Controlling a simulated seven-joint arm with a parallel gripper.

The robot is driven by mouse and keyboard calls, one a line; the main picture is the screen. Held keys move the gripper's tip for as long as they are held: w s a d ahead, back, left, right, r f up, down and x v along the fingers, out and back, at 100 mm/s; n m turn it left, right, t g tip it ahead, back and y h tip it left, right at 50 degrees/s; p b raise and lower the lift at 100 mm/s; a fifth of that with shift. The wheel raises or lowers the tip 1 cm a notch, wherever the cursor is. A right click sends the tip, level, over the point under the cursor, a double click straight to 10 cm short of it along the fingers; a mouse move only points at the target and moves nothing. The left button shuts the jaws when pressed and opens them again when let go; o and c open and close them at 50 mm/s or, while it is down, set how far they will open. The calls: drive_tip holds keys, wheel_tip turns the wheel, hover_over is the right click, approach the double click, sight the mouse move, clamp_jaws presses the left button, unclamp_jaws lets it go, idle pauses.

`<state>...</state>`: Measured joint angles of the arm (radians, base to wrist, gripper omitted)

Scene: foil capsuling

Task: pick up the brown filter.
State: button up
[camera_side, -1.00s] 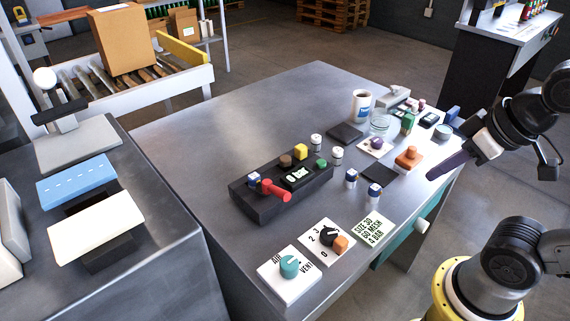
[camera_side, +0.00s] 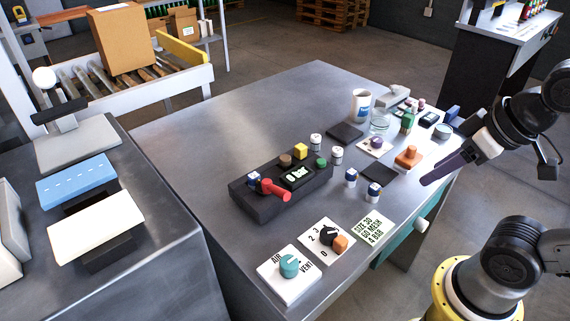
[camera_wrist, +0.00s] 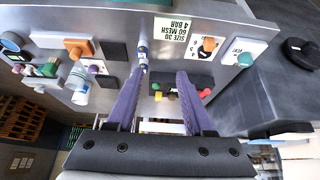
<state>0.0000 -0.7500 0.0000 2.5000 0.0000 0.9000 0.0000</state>
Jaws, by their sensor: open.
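The small brown filter (camera_side: 285,160) is a short round piece on top of the black block (camera_side: 262,208), near its back edge. It stands between a blue-and-white piece (camera_side: 253,179) and a yellow cube (camera_side: 300,151). My gripper (camera_side: 425,182) has purple fingers and is at the right edge of the table, well to the right of the block. In the wrist view the gripper (camera_wrist: 161,71) is open with nothing between its fingers.
A red handle (camera_side: 275,190) sticks out of the block's front. Knob plates (camera_side: 289,275) lie in front. The table's back left is bare.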

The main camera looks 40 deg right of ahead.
drive_tip(key=w+r+n+g, duration=0.1)
drive_tip(key=w+r+n, duration=0.55)
drive_tip(key=r, duration=0.35)
drive_tip(key=n+g, duration=0.5)
hover_over(285, 157)
wheel_tip(285, 157, down, 17)
drive_tip(key=shift+r, duration=0.2)
drive_tip(key=shift+f, duration=2.85)
clamp_jaws()
